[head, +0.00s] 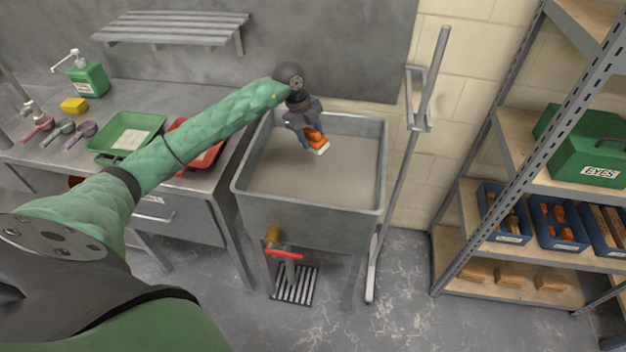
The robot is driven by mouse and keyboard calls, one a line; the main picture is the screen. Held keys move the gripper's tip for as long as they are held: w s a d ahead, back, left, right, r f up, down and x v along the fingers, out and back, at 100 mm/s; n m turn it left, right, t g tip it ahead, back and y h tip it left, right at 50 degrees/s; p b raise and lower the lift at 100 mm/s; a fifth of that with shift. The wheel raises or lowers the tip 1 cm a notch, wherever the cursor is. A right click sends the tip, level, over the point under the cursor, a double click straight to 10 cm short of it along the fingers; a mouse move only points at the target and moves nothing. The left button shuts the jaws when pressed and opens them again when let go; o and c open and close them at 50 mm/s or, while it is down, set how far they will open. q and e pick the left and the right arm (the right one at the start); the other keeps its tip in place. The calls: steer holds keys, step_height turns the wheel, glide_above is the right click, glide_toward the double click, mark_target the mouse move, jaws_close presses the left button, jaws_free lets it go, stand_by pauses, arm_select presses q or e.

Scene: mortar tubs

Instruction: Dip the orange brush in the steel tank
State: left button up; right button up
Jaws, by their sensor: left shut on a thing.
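The steel tank (310,218) stands against the wall in the middle of the head view, with a grey-brown surface inside it. My left gripper (308,136) is over the tank, shut on the orange brush (316,141). The brush has an orange body and a pale lower end, which points down. The pale end shows against the tank's grey-brown inside. I cannot tell whether it touches what is in the tank. My right gripper is not in view.
A bench left of the tank holds a green tray (107,148), a red tray (206,160), a yellow sponge (74,105), a green pump bottle (88,78) and scoops. Shelves at right hold blue bins and a green case (587,150).

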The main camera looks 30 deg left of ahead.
mark_target(313, 129)
arm_select(q)
steer(key=shift+r+p, duration=0.9)
steer(key=shift+r, duration=1.1)
